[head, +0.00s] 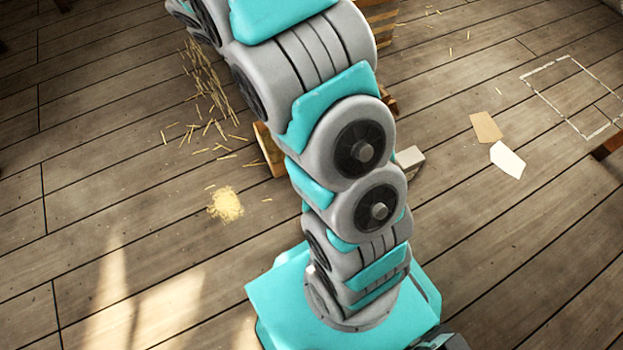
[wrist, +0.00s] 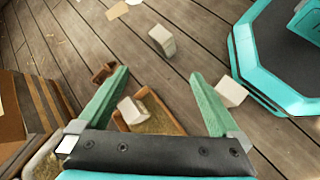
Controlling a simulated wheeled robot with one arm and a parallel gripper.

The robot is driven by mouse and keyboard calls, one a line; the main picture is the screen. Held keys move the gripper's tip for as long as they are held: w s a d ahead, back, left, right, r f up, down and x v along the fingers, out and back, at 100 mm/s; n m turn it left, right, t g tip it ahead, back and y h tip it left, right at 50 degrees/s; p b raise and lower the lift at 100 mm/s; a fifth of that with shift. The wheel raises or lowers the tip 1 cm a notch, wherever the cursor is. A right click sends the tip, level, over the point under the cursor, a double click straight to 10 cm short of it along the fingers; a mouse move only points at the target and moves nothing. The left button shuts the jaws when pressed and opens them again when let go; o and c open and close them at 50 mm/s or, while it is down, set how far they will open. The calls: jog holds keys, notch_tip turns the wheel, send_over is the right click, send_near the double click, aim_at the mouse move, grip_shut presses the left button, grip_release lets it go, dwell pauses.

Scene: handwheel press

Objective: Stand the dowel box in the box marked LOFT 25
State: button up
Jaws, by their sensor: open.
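My gripper (wrist: 159,73) is open in the wrist view, its two green fingers apart with nothing held between them. Beyond and below them is a low wooden box (wrist: 176,118) with a pale box (wrist: 132,110) at it. Two more pale boxes stand on the floor, one farther off (wrist: 162,40) and one beside the right finger (wrist: 231,91). I cannot tell which is the dowel box. No LOFT 25 marking is readable. In the head view my arm hides most of the wooden box (head: 270,150), and a pale box (head: 410,158) shows at its right.
A large brown wooden item (wrist: 22,110) stands at the left of the wrist view. In the head view, straw (head: 226,205) litters the plank floor, two paper pieces (head: 507,160) lie at right, and a dashed outline (head: 545,70) marks the floor. The lower left floor is mostly clear.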

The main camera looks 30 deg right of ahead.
jog(key=s+a+r+m+t+y, duration=0.1)
jog(key=s+a+r+m+y, duration=0.2)
jog(key=s+a, duration=0.5)
jog(key=s+a+r+m+t+y, duration=0.2)
jog(key=s+a+r, duration=0.4)
jog(key=s, duration=0.9)
jog(key=a+m+y, duration=0.1)
jog(key=a+y, duration=0.1)
jog(key=shift+s+a+r+m+y, duration=0.15)
jog(key=shift+s+a+m+y, duration=0.15)
jog(key=shift+s+a+y, duration=0.1)
jog(key=shift+d, duration=0.15)
